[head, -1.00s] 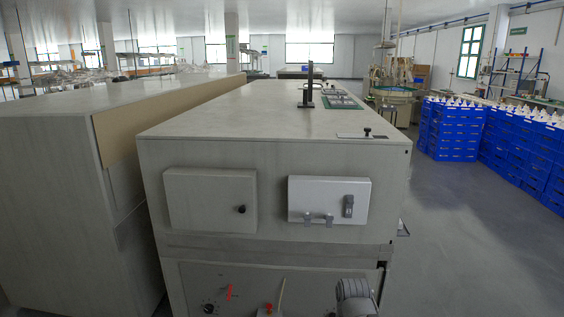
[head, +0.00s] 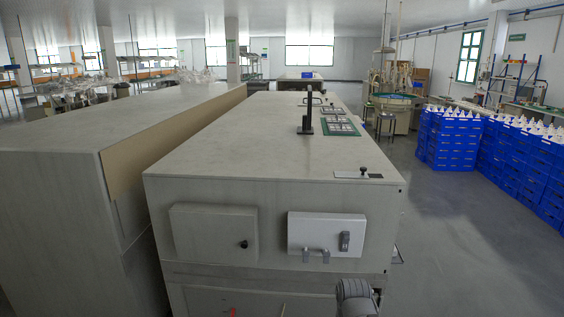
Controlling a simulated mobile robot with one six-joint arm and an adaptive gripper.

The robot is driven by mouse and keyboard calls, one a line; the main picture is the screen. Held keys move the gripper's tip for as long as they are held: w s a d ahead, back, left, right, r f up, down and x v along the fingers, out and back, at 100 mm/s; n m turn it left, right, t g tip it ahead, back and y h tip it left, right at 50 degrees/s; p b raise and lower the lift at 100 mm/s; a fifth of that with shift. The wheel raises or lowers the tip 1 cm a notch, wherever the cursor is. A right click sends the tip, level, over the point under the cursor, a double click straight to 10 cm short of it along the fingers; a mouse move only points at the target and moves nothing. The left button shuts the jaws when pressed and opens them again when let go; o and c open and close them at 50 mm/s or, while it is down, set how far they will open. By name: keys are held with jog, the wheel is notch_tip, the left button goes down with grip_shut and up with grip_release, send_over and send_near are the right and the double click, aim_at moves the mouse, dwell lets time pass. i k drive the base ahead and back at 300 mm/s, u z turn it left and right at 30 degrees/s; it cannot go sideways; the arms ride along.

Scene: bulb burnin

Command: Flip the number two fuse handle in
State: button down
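A white box (head: 326,233) is fixed on the front face of the long grey cabinet. Two small grey handles, a left one (head: 306,256) and a right one (head: 325,257), stick out at its lower edge. I see no numbers on them and cannot tell which is number two. A grey switch or latch (head: 344,241) is on the box's right side. The tip of a red lever (head: 233,312) shows at the bottom edge, on the lower panel. A grey rounded part of my arm is at the bottom; my gripper is not in view.
The long cabinet (head: 240,150) fills the middle, with a grey door (head: 214,232) left of the white box. Another cabinet (head: 50,190) stands close on the left. Open floor (head: 450,240) lies to the right, before stacked blue crates (head: 450,140).

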aim_at(326, 254)
jog(key=z, duration=1.4)
jog(key=k, duration=0.4)
jog(key=u, duration=1.2)
